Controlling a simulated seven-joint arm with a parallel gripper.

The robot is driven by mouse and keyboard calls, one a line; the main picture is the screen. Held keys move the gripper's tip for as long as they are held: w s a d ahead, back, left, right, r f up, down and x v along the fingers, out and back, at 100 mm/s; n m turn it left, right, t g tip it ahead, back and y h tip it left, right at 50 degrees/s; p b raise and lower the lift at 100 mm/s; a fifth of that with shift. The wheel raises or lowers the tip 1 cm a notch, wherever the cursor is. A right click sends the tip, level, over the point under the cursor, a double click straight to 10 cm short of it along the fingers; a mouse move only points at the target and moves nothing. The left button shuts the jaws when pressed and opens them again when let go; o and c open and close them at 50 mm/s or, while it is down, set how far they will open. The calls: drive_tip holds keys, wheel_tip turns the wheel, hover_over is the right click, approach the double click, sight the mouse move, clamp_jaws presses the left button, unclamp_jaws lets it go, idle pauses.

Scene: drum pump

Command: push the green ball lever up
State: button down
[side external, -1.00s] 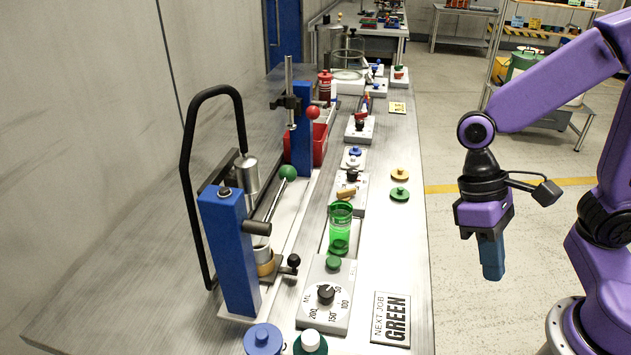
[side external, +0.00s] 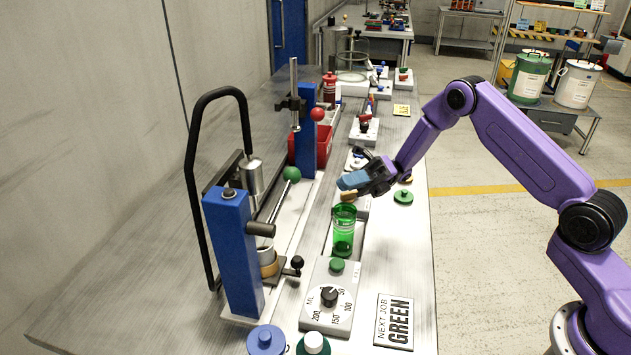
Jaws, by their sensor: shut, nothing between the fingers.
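The green ball (side external: 291,174) sits at the upper end of a metal lever rod (side external: 277,203). The rod slopes down to a dark pivot on the blue pump column (side external: 233,255) at the front left. My gripper (side external: 345,184) is shut and empty, with blue fingers pointing left. In the picture it is to the right of the green ball and apart from it, above the small controls along the table. The gripper hides part of those controls.
A green transparent cup (side external: 343,232) stands behind the dial box (side external: 331,297). A red ball lever (side external: 317,114) is on the rear blue column (side external: 306,140), near a red bin (side external: 325,148). A "NEXT JOB GREEN" sign (side external: 394,321) lies at front right.

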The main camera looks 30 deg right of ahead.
drive_tip(key=w+d+m+t, duration=0.1)
approach(292, 184)
drive_tip(key=shift+y, duration=0.3)
drive_tip(key=x, duration=0.4)
drive_tip(key=shift+s+a, duration=0.25)
drive_tip(key=shift+a, duration=0.1)
drive_tip(key=shift+s+a+r+n+h, duration=0.1)
drive_tip(key=shift+r+n+h, duration=1.1)
drive_tip(key=shift+r+h, duration=0.4)
drive_tip(key=shift+r, duration=0.1)
